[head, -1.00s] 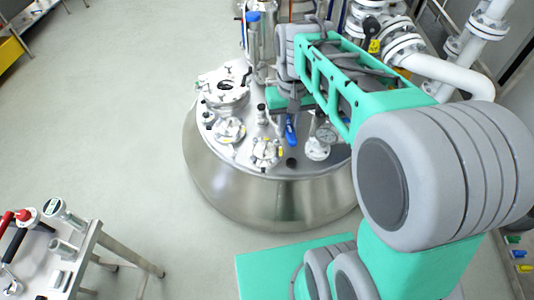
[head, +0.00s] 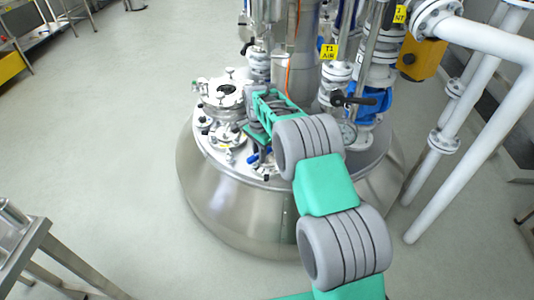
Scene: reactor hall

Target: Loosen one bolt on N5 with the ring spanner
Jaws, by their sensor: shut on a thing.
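My gripper (head: 258,146) is low over the lid of the steel vessel (head: 235,205), at the end of my green and grey arm. My wrist largely hides its fingers. A small blue piece (head: 252,160) shows just below it, apparently part of the ring spanner it is shut on; the spanner's ring cannot be made out. A clamped nozzle (head: 228,135) with bolts stands on the lid just left of the gripper. I cannot read which nozzle is N5, and cannot tell whether the spanner touches a bolt.
A round manway (head: 222,93) stands on the lid behind the gripper. Pipes and a valve with a black handle (head: 352,99) crowd the right. A yellow T1 AIR tag (head: 328,50) hangs there. A steel table (head: 22,240) is at lower left.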

